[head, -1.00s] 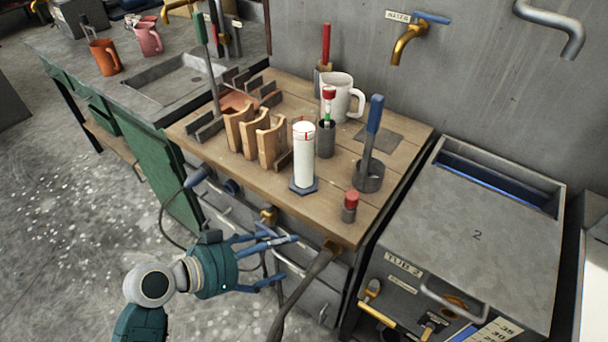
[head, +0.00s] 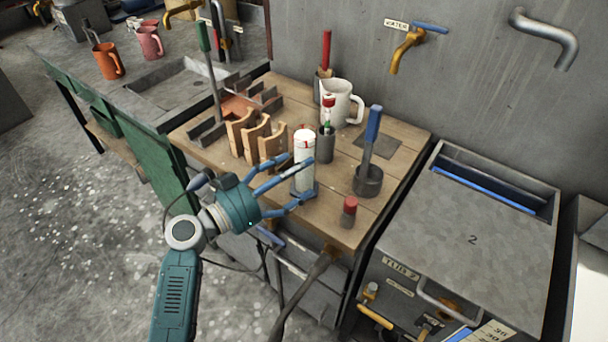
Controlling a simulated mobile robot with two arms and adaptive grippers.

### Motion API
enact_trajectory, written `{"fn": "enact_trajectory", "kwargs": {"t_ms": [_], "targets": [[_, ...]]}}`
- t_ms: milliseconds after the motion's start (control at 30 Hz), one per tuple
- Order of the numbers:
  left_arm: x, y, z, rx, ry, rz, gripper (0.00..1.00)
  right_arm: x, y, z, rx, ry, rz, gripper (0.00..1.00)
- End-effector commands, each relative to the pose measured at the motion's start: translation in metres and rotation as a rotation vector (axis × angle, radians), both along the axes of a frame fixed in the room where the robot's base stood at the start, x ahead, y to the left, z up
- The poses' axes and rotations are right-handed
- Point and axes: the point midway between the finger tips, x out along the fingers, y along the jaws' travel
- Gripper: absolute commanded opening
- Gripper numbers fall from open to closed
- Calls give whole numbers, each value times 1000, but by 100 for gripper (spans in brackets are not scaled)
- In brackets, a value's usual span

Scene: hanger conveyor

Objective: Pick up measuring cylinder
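The measuring cylinder (head: 303,146) is a white upright tube with red marks near its top and a dark blue foot. It stands near the front edge of the wooden table (head: 325,222). My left gripper (head: 310,177) is open, its blue fingers spread and reaching to the cylinder from the front left. The fingers overlap the cylinder's lower part and foot in the picture; I cannot tell if they touch it. My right gripper is not in view.
A wooden rack (head: 240,135) stands left of the cylinder. Tub 2 (head: 470,235) is at right.

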Motion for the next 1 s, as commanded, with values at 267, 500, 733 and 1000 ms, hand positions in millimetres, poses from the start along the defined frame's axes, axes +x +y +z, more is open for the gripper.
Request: {"fn": "enact_trajectory", "kwargs": {"t_ms": [267,500,733,1000], "targets": [[20,-25,0,-1,1,-1,80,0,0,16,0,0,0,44],[21,-26,-2,0,0,0,78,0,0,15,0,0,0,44],[21,-26,-2,0,0,0,33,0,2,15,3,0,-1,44],[21,-26,1,-3,-4,0,6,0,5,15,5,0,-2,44]]}}
